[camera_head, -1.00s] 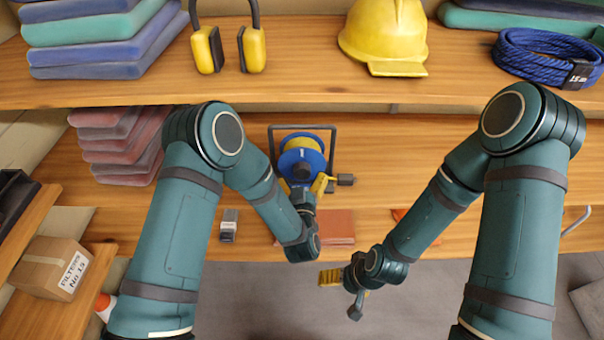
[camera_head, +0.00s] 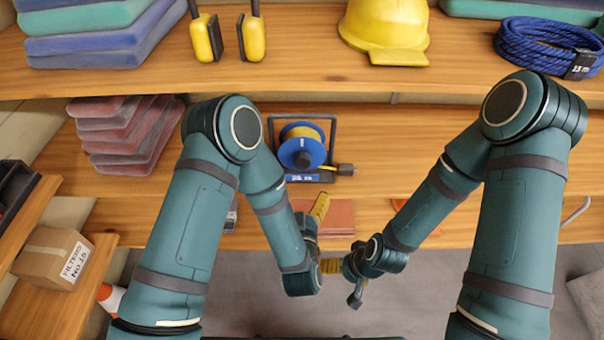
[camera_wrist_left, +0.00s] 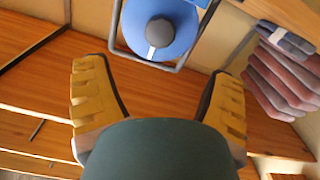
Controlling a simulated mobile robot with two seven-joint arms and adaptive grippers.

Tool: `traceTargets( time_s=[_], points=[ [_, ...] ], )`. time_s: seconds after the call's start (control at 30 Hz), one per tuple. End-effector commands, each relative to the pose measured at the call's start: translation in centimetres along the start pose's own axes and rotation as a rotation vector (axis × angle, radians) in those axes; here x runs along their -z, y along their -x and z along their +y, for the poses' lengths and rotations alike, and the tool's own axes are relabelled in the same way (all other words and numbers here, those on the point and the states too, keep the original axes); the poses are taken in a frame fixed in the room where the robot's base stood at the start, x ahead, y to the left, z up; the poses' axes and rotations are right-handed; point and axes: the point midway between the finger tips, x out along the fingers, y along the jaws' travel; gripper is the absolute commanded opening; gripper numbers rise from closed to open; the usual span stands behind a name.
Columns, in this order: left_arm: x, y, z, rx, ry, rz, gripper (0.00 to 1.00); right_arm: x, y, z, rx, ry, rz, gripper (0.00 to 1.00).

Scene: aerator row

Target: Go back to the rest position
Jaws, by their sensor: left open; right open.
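My left gripper (camera_head: 318,212) is in front of the shelves, below a blue cable reel (camera_head: 302,150). One yellow finger shows in the head view; the other is mostly hidden. In the left wrist view both yellow fingers of my left gripper (camera_wrist_left: 158,72) are spread wide with nothing between them. The reel (camera_wrist_left: 162,30) shows beyond their tips, apart from them. My right gripper (camera_head: 338,267) is low, in front of the grey floor, close to the left wrist in the picture. It is open, and I see nothing held in it.
The reel stands in a dark frame on the middle shelf (camera_head: 420,160). Folded red cloths (camera_head: 125,135) lie to its left. A yellow helmet (camera_head: 385,30), ear defenders and a blue rope coil (camera_head: 545,45) are on the upper shelf. A cardboard box (camera_head: 50,258) stands at left.

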Motion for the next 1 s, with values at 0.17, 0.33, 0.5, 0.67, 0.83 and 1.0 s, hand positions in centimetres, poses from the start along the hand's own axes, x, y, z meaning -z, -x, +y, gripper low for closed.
traceTargets(
  time_s=[0.17, 0.33, 0.5, 0.67, 0.83, 1.0],
  points=[
    [0.0, 0.0, 0.0, 0.0, 0.0, 0.0, 0.83, 0.0, 0.0, 0.0, 0.0, 0.0, 0.0, 0.85],
    [-0.9, -0.5, -0.8, 0.001, 0.011, -0.075, 0.83, 0.0, 0.0, 0.0, 0.0, 0.0, 0.0, 0.85],
    [-3.9, -0.8, -3.2, -0.004, 0.048, -0.32, 0.83, 0.0, 0.0, 0.0, 0.0, 0.0, 0.0, 0.85],
    [-7.0, 0.7, -5.7, -0.01, 0.091, -0.603, 0.83, 0.0, 0.0, 0.0, 0.0, 0.0, 0.0, 0.85],
    [-9.2, 4.2, -8.3, -0.013, 0.137, -0.901, 0.83, 0.0, 0.0, 0.0, 0.0, 0.0, 0.0, 0.85],
    [-10.2, 8.7, -10.5, -0.012, 0.178, -1.178, 0.83, 0.0, 0.0, 0.0, 0.0, 0.0, 0.0, 0.85]
  ],
)
